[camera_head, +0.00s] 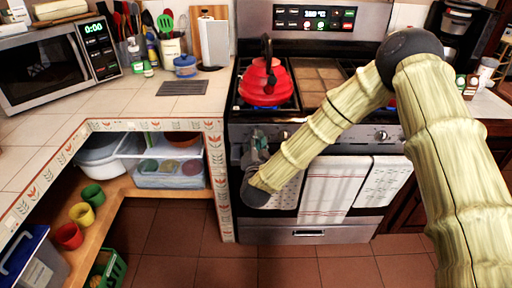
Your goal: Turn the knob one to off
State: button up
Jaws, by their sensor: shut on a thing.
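The stove (310,232) stands in the middle of the view, with a row of knobs along its front panel. My gripper (258,137) is at the left end of this panel and shut on a knob there. The gripper covers that knob, so its angle cannot be told. Another knob (283,135) shows just right of the gripper, and a further knob (381,135) shows right of my arm. My arm reaches in from the right, across the stove front.
A red kettle (265,84) sits on the left burner, above the gripper. Towels (332,190) hang on the oven front. A tiled counter (140,105) with a microwave (45,72) is at left, its edge close to the gripper. The floor (300,268) in front is clear.

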jog(key=m+b, duration=0.3)
jog(key=m, duration=0.2)
jog(key=shift+d+f, duration=0.1)
jog(key=shift+r+m+b, duration=0.2)
jog(key=shift+m+b, duration=1.1)
jog(key=shift+m, duration=1)
jog(key=o, duration=0.7)
jog(key=shift+o, duration=0.2)
jog(key=shift+r, duration=0.1)
jog(key=s, duration=1.2)
